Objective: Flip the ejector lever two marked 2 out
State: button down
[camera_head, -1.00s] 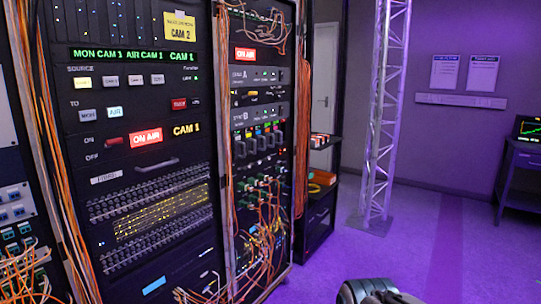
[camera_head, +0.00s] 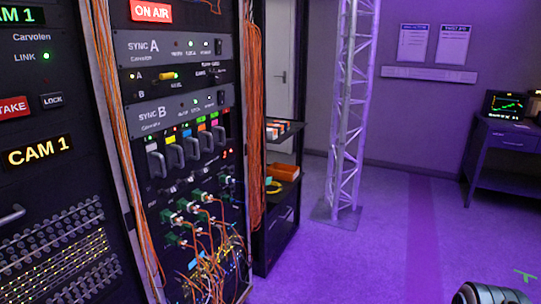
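A row of several grey ejector levers (camera_head: 190,148) sits below the SYNC B panel (camera_head: 178,112) in the right-hand rack. Coloured tabs, including yellow, blue, orange and pink, sit above them. The numbers on the levers are too small to read, so I cannot tell which is marked 2. All the levers look alike, hanging close to the rack face. My gripper is not in view; only a dark rounded part of my own arm shows at the bottom right corner, well away from the rack.
Orange cables (camera_head: 215,262) hang from green connectors below the levers, and cable bundles (camera_head: 118,130) run down both rack sides. A dark shelf cart (camera_head: 277,235) stands right of the rack. A metal truss (camera_head: 348,110) rises behind. The floor (camera_head: 380,265) in front is open.

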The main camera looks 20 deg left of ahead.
aim_at(190, 178)
jog(key=u, duration=0.35)
jog(key=i, duration=1)
jog(key=u, duration=1.05)
jog(key=i, duration=0.3)
jog(key=u, duration=0.2)
